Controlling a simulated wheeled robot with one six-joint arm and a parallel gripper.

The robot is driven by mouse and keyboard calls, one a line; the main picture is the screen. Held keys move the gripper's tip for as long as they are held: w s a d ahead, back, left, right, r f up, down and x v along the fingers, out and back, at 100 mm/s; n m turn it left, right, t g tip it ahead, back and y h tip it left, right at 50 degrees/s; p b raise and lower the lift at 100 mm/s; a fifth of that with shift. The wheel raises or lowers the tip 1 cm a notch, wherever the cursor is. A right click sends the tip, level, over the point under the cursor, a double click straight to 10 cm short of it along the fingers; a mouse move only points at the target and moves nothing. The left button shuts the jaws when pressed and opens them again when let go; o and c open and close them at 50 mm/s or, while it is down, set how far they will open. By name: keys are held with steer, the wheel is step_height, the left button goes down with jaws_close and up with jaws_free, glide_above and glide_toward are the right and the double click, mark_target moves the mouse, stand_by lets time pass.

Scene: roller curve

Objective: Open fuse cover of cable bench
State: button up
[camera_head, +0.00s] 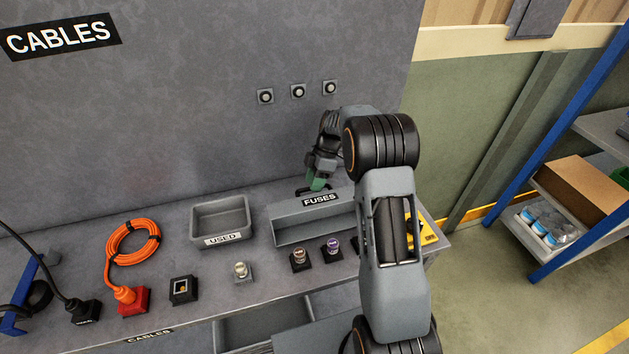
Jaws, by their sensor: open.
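The fuse cover (285,211) is a grey lid with a "FUSES" label on the grey box at the back right of the cable bench (190,290). It looks closed down on the box, though my arm hides its right part. A dark handle sits at its rear top edge. My gripper (316,184) points down with green fingertips at this handle, just behind the label. It is open. Whether the fingers touch the handle or straddle it cannot be told from this view.
A grey "USED" bin (221,217) stands left of the fuse box. Small sockets with fuses (300,257) stand in front of it. An orange cable coil (133,243) and red plug lie to the left. The wall with three round buttons (298,92) rises close behind my gripper.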

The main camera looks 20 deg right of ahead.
steer(key=shift+a+f, duration=0.1)
steer(key=shift+f, duration=0.1)
steer(key=shift+c, duration=0.3)
jaws_close()
